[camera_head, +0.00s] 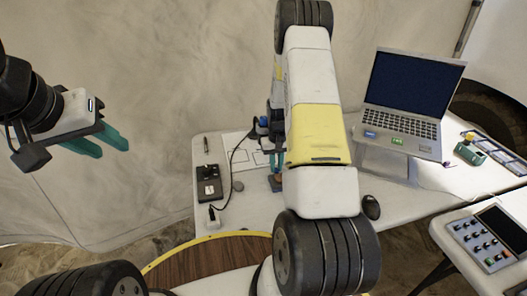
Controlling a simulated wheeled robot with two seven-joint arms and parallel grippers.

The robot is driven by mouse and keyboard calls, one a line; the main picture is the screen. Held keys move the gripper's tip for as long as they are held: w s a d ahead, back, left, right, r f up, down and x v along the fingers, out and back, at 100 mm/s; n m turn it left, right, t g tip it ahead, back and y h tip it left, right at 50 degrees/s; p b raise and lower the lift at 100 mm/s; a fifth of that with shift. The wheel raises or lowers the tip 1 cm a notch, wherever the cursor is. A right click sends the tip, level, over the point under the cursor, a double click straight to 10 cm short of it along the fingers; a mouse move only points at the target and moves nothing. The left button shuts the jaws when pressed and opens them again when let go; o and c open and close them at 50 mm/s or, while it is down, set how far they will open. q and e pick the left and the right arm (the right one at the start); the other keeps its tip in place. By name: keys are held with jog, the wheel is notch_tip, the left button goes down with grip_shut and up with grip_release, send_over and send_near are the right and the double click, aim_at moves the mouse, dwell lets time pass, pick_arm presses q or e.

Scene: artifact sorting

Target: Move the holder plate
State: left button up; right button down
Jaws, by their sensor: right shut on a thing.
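A small brown piece, which I take to be the holder plate (275,185), shows at the table's middle, just left of my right arm. It is partly hidden by that arm. My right gripper (276,167) points down with teal fingers and is shut on it from above. I cannot tell whether the plate touches the table. My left gripper (111,150) is empty at the left, off the table, with its two teal fingers apart.
A white table (245,205) carries a black device (209,184) with a cable, a white sheet (240,150), a laptop (410,85) on a stand and a black mouse (371,207). A control panel (487,238) is at the right. A round wooden surface (205,259) is in front.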

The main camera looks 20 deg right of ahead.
aim_at(276, 170)
dwell(0.8)
jog(key=shift+s+r+t, duration=0.25)
jog(key=shift+r+t, duration=0.2)
jog(key=shift+t, duration=0.15)
jog(key=shift+s+r+t, duration=0.25)
jog(key=shift+r+t, duration=0.2)
jog(key=shift+t, duration=0.15)
jog(key=shift+s+r+t, duration=0.5)
jog(key=shift+r+t, duration=0.05)
jog(key=shift+t, duration=0.15)
jog(key=shift+s+a+r+t, duration=0.1)
jog(key=shift+r+t, duration=0.2)
jog(key=shift+t, duration=0.2)
jog(key=c, duration=1.4)
grip_release()
jog(key=shift+o, duration=0.2)
jog(key=shift+r, duration=0.1)
jog(key=v, duration=0.7)
jog(key=shift+s+r, duration=0.2)
jog(key=shift+r, duration=0.05)
